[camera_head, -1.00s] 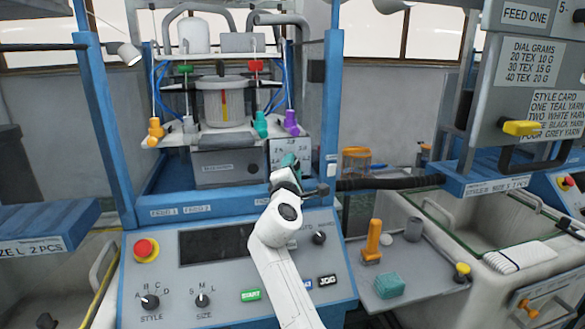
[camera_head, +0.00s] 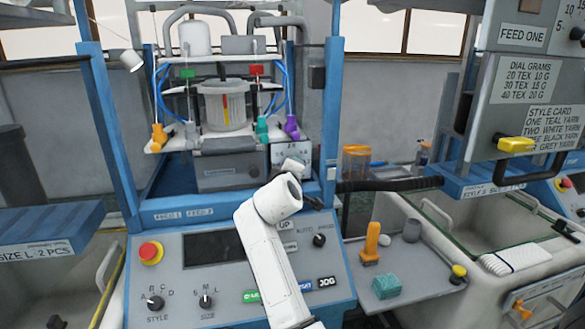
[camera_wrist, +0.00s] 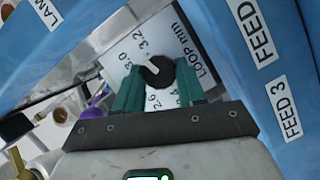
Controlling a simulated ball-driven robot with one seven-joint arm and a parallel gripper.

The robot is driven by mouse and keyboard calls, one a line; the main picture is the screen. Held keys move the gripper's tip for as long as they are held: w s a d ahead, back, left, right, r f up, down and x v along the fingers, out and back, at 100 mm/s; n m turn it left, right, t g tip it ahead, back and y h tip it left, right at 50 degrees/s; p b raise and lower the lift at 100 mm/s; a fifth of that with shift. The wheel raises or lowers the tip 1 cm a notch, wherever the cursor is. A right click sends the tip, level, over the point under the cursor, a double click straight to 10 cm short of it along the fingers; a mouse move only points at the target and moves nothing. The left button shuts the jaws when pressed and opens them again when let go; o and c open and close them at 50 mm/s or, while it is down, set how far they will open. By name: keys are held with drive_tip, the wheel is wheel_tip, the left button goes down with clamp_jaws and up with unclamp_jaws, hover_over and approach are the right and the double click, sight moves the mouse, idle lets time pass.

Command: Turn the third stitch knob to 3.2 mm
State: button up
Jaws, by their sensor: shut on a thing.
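In the wrist view a round black knob (camera_wrist: 158,73) with a short white pointer sits on a white scale plate (camera_wrist: 122,58) marked "LOOP mm". The figures 3.2 and 2.6 are readable, and others are partly covered. The pointer is tilted toward the upper left of that view; I cannot tell its exact reading. My gripper (camera_wrist: 157,82) has its teal fingers shut on the knob, one on each side. In the head view the scale plate (camera_head: 287,149) is at the right of the knitting machine, and my arm hides the knob and fingers.
Blue frame bars with FEED labels (camera_wrist: 263,45) run close beside my gripper. A control panel (camera_head: 170,280) with an emergency stop (camera_head: 151,253) and small knobs lies below my arm. An orange-handled tool (camera_head: 371,242) and a teal block (camera_head: 386,286) lie on the right shelf.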

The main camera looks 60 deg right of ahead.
drive_tip(key=shift+s+f+m, duration=0.15)
drive_tip(key=shift+m, duration=0.25)
drive_tip(key=o, duration=1.1)
drive_tip(key=shift+c, duration=0.2)
drive_tip(key=b+v, duration=0.1)
drive_tip(key=v, duration=0.9)
drive_tip(key=shift+a+r, duration=0.3)
drive_tip(key=shift+s, duration=0.1)
